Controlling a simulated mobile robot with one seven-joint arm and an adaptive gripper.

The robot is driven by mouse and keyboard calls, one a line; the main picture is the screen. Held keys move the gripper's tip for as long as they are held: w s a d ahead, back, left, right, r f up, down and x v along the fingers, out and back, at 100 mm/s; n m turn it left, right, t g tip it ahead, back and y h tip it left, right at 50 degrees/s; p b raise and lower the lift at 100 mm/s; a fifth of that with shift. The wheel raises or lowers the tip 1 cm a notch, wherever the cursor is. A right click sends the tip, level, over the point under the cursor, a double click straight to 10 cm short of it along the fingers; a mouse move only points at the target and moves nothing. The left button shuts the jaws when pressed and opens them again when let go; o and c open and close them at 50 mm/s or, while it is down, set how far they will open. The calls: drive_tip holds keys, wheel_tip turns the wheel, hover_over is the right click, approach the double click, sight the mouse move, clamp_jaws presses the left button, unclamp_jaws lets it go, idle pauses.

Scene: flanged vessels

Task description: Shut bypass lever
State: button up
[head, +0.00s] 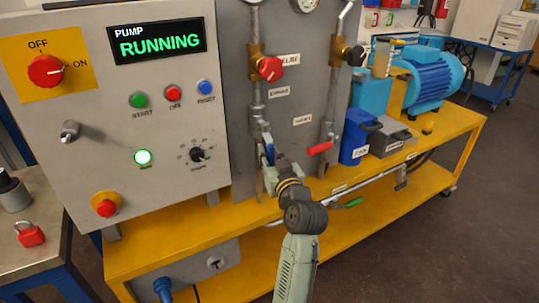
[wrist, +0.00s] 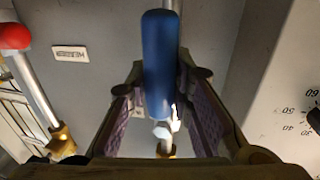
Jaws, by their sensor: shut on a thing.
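A blue-handled lever (head: 270,154) sits low on the left vertical pipe of the grey panel. My gripper (head: 266,143) is at this lever and covers much of it and its valve. In the wrist view the blue handle (wrist: 158,65) stands between the two fingers of my gripper (wrist: 160,85), which is shut on it. A bright metal stem and a brass fitting (wrist: 165,148) show below the handle. In the head view the handle runs roughly along the pipe. The small labels are hard to read, so I cannot tell which names this lever.
A red-handled lever (head: 319,149) juts out on the right pipe, close to my gripper; its red end (wrist: 14,37) shows in the wrist view. A red knob (head: 270,68) is above. The control box (head: 100,185) is left, and a green-handled lever (head: 350,204) is below right.

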clamp_jaws()
drive_tip(key=shift+d, duration=0.1)
drive_tip(key=shift+w+d+f+n+b, duration=0.2)
drive_tip(key=shift+n+b, duration=0.3)
drive_tip(key=shift+b, duration=0.45)
drive_tip(key=w+d+r+n+y+b, duration=0.1)
drive_tip(key=r+n+b, duration=0.3)
drive_tip(key=n+b, duration=0.5)
drive_tip(key=w+d+r+n+y+b, duration=0.2)
drive_tip(key=d+r+n+y+b, duration=0.1)
drive_tip(key=n+b, duration=0.7)
drive_tip(key=shift+w+d+r+y+b, duration=0.25)
drive_tip(key=shift+d+r+b, duration=0.2)
drive_tip(key=shift+d+b, duration=0.6)
drive_tip(key=shift+a+n, duration=0.2)
drive_tip(key=shift+n, duration=0.1)
